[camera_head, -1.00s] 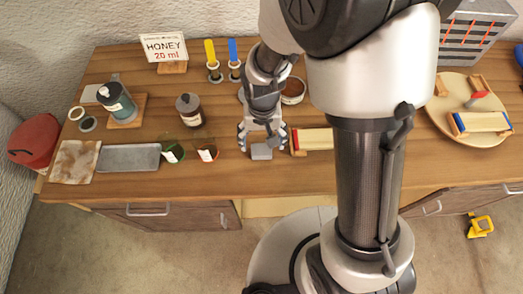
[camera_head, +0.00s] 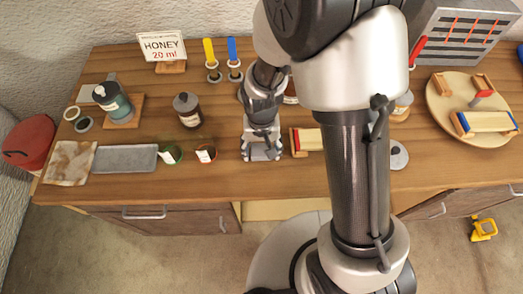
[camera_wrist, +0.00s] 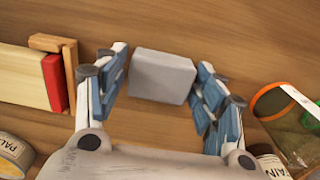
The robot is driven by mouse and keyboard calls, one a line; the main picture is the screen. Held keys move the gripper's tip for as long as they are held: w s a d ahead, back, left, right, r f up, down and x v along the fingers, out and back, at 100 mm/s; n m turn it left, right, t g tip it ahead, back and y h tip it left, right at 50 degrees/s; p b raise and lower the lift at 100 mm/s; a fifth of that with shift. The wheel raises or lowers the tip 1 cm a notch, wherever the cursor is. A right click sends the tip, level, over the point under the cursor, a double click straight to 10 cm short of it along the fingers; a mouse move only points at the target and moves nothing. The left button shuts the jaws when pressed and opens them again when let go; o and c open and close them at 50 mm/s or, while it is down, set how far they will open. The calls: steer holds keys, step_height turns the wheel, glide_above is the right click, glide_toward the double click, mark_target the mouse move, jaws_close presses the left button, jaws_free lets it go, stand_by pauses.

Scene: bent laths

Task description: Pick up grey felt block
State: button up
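The grey felt block (camera_wrist: 162,76) lies on the wooden table in the wrist view, between the tips of my gripper's two fingers. My gripper (camera_wrist: 161,82) is open around it, with a narrow gap visible on each side of the block. In the head view my gripper (camera_head: 262,152) points down at the table near its front edge. The fingers mostly hide the block there.
A pale wooden block with a red end (camera_head: 307,141) lies just right of my gripper.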

mark_target(261, 150)
steer(key=c, duration=0.6)
steer(key=shift+o, duration=0.2)
step_height(261, 150, up, 20)
steer(key=p, duration=0.6)
steer(key=shift+p, duration=0.3)
steer(key=o, duration=0.3)
steer(key=c, duration=0.3)
